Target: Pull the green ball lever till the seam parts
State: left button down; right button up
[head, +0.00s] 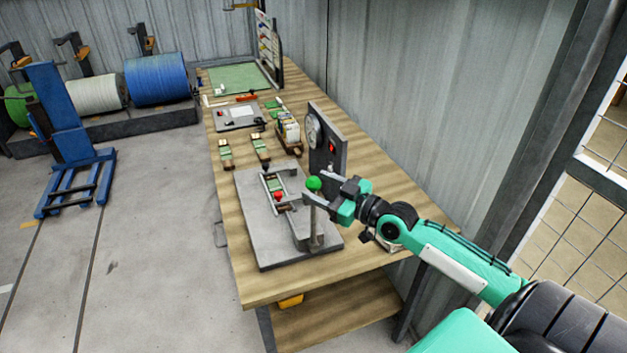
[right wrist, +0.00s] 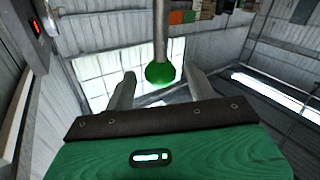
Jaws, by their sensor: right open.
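The green ball (head: 313,184) tops an upright lever on the grey tester plate (head: 262,240), which lies on the wooden bench. My right gripper (head: 328,192) is open beside the ball, reaching in from the right. In the right wrist view the green ball (right wrist: 160,73) on its metal rod appears between the two fingers (right wrist: 160,90), with gaps on both sides. A small red knob (head: 278,195) and clamp frame sit on the plate left of the lever. A dark upright panel (head: 325,140) with a round dial and red display stands behind. My left gripper is out of view.
On the wooden bench (head: 255,283), small sample strips, a stack of cards (head: 289,130) and a grey board (head: 236,117) lie farther back. A corrugated wall (head: 420,90) runs close along the right. Open floor lies to the left.

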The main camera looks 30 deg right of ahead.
jog(key=shift+p+x, duration=0.3)
jog(key=shift+x, duration=0.9)
jog(key=shift+c, duration=0.5)
grip_shut()
